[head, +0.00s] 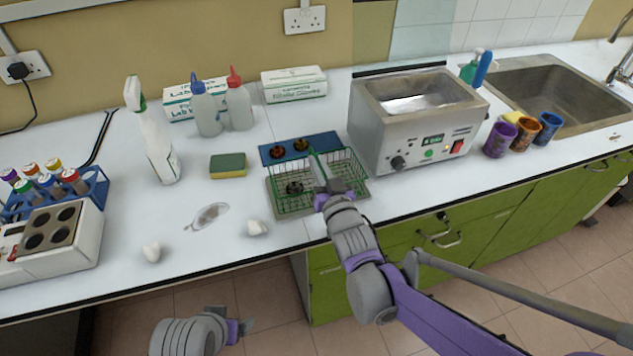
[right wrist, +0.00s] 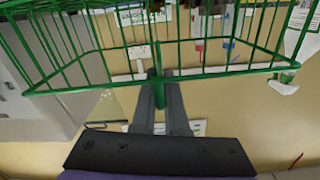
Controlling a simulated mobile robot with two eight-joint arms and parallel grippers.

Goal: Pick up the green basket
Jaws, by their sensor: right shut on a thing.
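The green wire basket (head: 345,168) is at the middle of the counter in the head view, left of the steel bath. My right gripper (head: 333,186) is at its near side. In the right wrist view the fingers (right wrist: 158,98) are shut on a green upright part of the basket (right wrist: 210,72), whose wire sides fill the upper picture. A dark round piece (head: 294,188) shows through the basket wires. I cannot tell whether the basket touches the surface below. My left gripper (head: 233,321) is low, in front of the counter, with its fingers apart and empty.
A blue rack (head: 267,153) with dark round pieces lies just behind the basket. The steel bath (head: 420,139) stands close on the right. A sponge (head: 228,170), a spray bottle (head: 160,150) and a tube rack (head: 97,184) are to the left. Coloured cups (head: 500,140) stand by the sink.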

